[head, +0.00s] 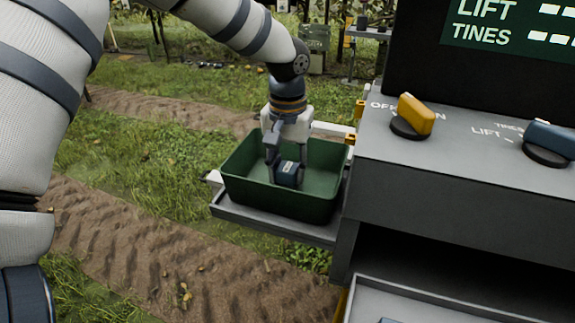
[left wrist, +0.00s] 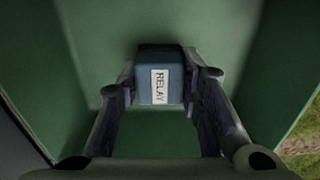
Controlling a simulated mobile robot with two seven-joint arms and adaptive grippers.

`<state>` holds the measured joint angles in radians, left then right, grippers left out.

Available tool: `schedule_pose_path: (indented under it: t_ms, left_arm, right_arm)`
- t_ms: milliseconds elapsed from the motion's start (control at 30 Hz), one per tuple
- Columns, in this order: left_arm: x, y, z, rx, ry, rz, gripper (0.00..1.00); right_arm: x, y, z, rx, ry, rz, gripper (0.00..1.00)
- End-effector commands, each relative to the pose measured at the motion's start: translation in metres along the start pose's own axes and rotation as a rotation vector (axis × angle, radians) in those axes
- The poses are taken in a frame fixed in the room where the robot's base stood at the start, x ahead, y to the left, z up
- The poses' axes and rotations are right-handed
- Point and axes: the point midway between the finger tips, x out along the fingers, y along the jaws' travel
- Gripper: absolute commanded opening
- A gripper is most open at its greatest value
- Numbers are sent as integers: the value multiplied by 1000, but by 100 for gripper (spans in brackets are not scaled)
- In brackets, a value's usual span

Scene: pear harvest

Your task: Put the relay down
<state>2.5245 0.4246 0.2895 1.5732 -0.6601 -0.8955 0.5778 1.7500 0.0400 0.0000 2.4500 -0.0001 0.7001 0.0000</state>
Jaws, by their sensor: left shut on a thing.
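The relay (head: 289,173) is a small dark blue block inside the green bin (head: 335,158). In the left wrist view the relay (left wrist: 160,80) shows a white label reading RELAY, with green bin walls around it. My left gripper (head: 285,168) points down into the bin and is shut on the relay, with a finger on each side of it in the left wrist view. I cannot tell whether the relay touches the bin floor. My right gripper is not in view.
The bin stands on a grey side shelf (head: 225,206) of a dark machine (head: 450,195). The machine's top has a yellow knob (head: 415,115) and a blue knob (head: 549,141). A drawer or tray (head: 400,300) shows at the lower right. Grass and soil lie left of the shelf.

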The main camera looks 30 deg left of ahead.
Motion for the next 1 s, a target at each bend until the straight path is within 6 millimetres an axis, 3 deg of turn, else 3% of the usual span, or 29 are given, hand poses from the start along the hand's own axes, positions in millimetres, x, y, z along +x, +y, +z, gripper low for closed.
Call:
schedule_pose_path:
  t_ms: [67, 100, 167, 200, 467, 567, 800, 1000]
  left_arm:
    - [0, 0, 0, 0, 1, 0, 4]
    - [0, 0, 0, 0, 0, 0, 37]
    - [0, 0, 0, 0, 0, 0, 51]
    - [0, 0, 0, 0, 0, 0, 53]
    - [0, 0, 0, 0, 0, 1, 53]
    - [-10, 0, 0, 0, -1, 4, 53]
    - [-80, 0, -1, -1, 8, 2, 53]
    - [-120, 0, -1, -1, 1, 1, 53]
  right_arm:
    - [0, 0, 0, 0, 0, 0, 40]
    - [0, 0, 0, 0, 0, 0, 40]
    - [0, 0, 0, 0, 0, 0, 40]
    - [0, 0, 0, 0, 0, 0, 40]
    - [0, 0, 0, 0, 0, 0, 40]
    - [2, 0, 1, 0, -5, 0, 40]
    - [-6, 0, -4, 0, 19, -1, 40]
    - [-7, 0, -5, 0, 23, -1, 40]
